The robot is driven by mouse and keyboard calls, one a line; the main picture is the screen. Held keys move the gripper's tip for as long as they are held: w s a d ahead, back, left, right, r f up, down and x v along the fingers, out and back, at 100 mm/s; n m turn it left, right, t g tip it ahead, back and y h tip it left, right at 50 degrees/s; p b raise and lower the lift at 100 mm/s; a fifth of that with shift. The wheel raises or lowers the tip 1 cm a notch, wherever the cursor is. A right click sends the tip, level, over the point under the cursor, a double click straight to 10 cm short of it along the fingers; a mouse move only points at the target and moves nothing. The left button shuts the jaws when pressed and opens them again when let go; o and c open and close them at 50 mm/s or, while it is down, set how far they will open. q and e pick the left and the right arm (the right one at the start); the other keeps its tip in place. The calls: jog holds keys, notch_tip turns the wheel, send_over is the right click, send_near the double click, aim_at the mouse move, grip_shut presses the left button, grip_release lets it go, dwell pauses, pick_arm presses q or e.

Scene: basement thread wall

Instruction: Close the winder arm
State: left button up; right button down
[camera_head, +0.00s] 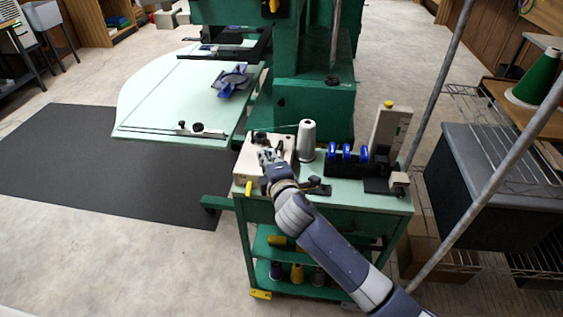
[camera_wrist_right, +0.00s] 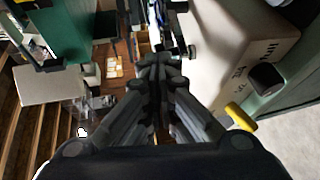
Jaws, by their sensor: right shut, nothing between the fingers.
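The winder is a beige box (camera_head: 245,163) on top of the green cart, with a dark part along its back edge. A yellow lever (camera_head: 249,187) sticks out at its front. My right gripper (camera_head: 268,156) is shut and empty, over the right part of the box in the head view, and partly hides it. In the right wrist view the shut fingers (camera_wrist_right: 160,65) lie beside the beige box (camera_wrist_right: 225,60), which shows a black knob (camera_wrist_right: 267,78) and the yellow lever (camera_wrist_right: 241,117). I cannot tell the winder arm's position or whether the fingers touch it. My left gripper is out of view.
A white thread cone (camera_head: 306,140) stands right of the box. Blue spools (camera_head: 347,152) on a black rack and a tall beige unit (camera_head: 388,128) stand farther right. The green machine (camera_head: 310,98) rises behind. A metal pole and wire shelving stand right of the cart.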

jog(key=shift+w+a+m+h, duration=0.15)
jog(key=shift+a+m+h, duration=0.15)
jog(key=shift+a, duration=0.1)
jog(key=shift+d, duration=0.1)
jog(key=v, duration=1.2)
jog(key=shift+f, duration=0.15)
